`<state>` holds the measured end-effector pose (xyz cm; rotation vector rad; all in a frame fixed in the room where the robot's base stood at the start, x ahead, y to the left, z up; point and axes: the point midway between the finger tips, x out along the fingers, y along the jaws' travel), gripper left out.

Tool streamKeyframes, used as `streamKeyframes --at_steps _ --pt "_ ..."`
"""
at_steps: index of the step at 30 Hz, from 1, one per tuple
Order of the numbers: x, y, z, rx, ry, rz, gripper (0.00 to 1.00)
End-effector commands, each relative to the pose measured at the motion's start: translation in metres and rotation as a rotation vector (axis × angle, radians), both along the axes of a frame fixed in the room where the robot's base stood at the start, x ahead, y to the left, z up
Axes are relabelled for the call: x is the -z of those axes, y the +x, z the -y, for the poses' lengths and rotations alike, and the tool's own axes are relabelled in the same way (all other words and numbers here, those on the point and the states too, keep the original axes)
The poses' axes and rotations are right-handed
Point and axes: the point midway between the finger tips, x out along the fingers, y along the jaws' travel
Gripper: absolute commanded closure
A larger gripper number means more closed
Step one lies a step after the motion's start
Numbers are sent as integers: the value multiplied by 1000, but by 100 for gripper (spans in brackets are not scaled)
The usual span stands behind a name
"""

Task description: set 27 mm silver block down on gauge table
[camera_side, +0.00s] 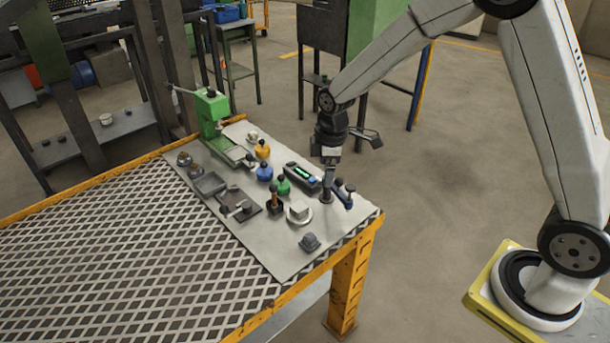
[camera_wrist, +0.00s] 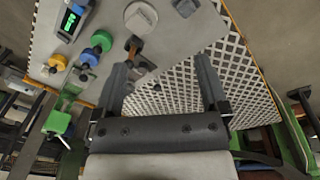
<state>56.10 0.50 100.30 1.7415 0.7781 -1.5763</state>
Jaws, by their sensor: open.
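A silver block (camera_side: 299,207) sits on a pale round plate, the gauge table (camera_side: 304,218), near the front right of the bench sheet. In the wrist view the silver block (camera_wrist: 146,14) and the round gauge table (camera_wrist: 133,24) show at the top. My gripper (camera_side: 338,203) is right of and above the plate in the side view. In the wrist view its two fingers (camera_wrist: 162,62) are spread apart with nothing between them. The fingers are apart from the block. How squarely the block sits is too small to tell.
A dark block (camera_side: 309,242) lies in front of the plate. A black tool with an orange handle (camera_side: 274,200), coloured bottle-like pieces (camera_side: 265,172) and a digital readout (camera_side: 303,177) stand close behind. A green press (camera_side: 212,120) is at the back. The lattice bench top (camera_side: 130,255) is clear.

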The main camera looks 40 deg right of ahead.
Motion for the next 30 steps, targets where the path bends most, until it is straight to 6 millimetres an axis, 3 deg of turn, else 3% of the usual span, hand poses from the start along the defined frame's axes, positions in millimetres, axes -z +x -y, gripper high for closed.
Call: streamKeyframes --at_steps 9,18,24,30 --pt "-27 -85 3 469 63 70 6" --pt "-32 -154 5 821 132 116 6" --pt "-31 -169 5 903 150 123 6" --pt "-31 -170 5 907 150 123 6"
